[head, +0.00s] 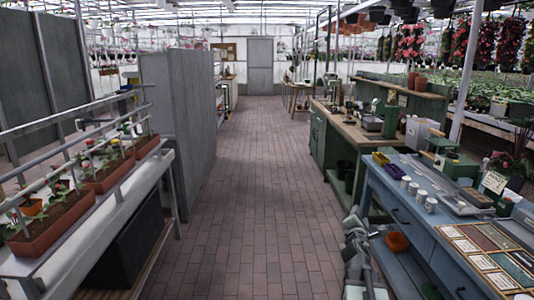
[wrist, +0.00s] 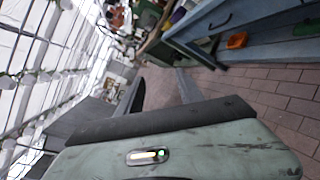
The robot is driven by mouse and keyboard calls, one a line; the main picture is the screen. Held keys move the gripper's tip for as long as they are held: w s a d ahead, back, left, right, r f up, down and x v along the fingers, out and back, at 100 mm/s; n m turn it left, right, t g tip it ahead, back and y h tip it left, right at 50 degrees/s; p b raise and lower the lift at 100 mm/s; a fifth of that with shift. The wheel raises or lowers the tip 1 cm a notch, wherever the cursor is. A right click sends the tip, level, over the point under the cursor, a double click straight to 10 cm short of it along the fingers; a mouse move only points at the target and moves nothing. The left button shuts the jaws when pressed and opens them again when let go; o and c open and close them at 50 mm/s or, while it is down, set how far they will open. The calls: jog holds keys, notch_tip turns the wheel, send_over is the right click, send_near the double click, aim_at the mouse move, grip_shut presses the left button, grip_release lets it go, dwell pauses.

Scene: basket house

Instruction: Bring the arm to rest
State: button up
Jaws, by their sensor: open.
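My gripper (head: 356,228) shows at the lower right of the head view, beside the left end of the blue bench (head: 415,232) and over the brick floor. Its jaws are small there. In the wrist view two dark fingers stand apart with floor between them (wrist: 160,85), and I see nothing held. The wrist camera looks across a pale green part of my own body with a small lit strip. The picture there is tilted.
An orange pot (head: 397,242) is under the blue bench; it also shows in the wrist view (wrist: 237,40). A green workbench (head: 345,128) stands beyond. A planter shelf (head: 100,222) and grey partition (head: 180,120) line the left. The brick aisle (head: 250,190) between is clear.

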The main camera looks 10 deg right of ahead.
jog(key=w+a+f+m+g+y, duration=0.1)
jog(key=a+f+m, duration=0.15)
jog(key=a, duration=0.45)
jog(key=w+a+f+m+g+y, duration=0.15)
jog(key=a+f, duration=0.25)
jog(key=a, duration=0.4)
jog(key=s+a+f+m+g+y, duration=0.2)
jog(key=s+a+f+m+g, duration=0.3)
jog(key=a, duration=0.3)
jog(key=s+a+f+m+g+y, duration=0.25)
jog(key=s+a+f+m, duration=0.25)
jog(key=a+f, duration=0.25)
jog(key=s+a+f+m+g+y, duration=0.2)
jog(key=s+a+m+g, duration=0.3)
jog(key=s, duration=0.5)
notch_tip(320, 180, up, 14)
jog(key=t+p, duration=0.1)
jog(key=p, duration=1.2)
jog(key=shift+w+d+f+m+p, duration=0.15)
jog(key=shift+w+f+m+p, duration=0.15)
jog(key=shift+m, duration=0.1)
